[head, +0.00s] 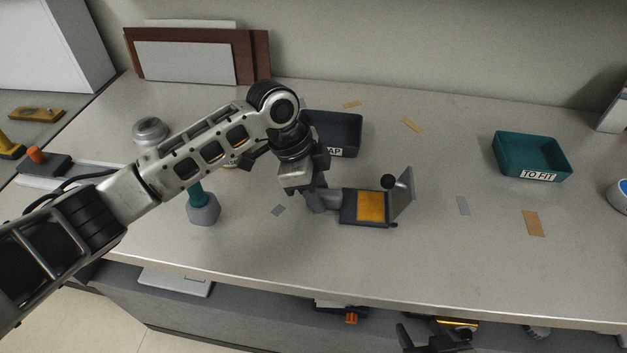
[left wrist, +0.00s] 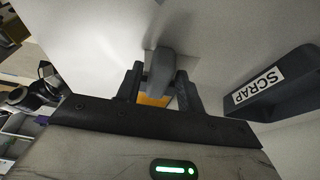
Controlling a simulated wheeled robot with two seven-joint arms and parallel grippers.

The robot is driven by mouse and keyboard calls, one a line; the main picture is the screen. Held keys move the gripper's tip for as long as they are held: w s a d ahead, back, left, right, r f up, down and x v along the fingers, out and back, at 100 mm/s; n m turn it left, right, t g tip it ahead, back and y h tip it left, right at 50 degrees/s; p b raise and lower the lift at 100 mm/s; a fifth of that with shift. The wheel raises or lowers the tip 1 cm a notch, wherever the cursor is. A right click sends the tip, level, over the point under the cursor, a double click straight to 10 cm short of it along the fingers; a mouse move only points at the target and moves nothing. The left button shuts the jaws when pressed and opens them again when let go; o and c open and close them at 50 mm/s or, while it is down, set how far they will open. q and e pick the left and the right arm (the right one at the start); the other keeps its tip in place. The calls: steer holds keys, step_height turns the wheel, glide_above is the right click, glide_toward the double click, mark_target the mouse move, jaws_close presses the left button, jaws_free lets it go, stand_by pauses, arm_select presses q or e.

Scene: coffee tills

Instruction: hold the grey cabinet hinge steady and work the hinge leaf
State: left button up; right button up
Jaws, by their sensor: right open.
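The grey cabinet hinge (head: 350,214) lies on the bench at the middle of the head view, an orange patch on its base. Its grey leaf (head: 405,193) stands raised at the right end, with a black ball knob (head: 388,181) beside it. My left gripper (head: 318,203) is at the hinge's left end, its fingers on either side of the grey grip there. In the left wrist view the fingers (left wrist: 160,88) flank this grey grip (left wrist: 162,66) closely and appear shut on it. My right gripper (head: 436,340) is open and empty at the bottom edge, partly cut off.
A dark SCRAP tray (head: 340,128) stands behind the hinge, and also shows in the left wrist view (left wrist: 280,88). A teal TO FIT tray (head: 530,150) stands at the right. A teal-handled tool (head: 203,207) stands left, below my left arm. The bench right of the hinge is mostly clear.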

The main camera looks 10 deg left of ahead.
arm_select(q)
jaws_close()
steer(key=shift+f, duration=0.1)
stand_by(1.0)
steer(key=shift+o, duration=1.4)
jaws_free()
jaws_close()
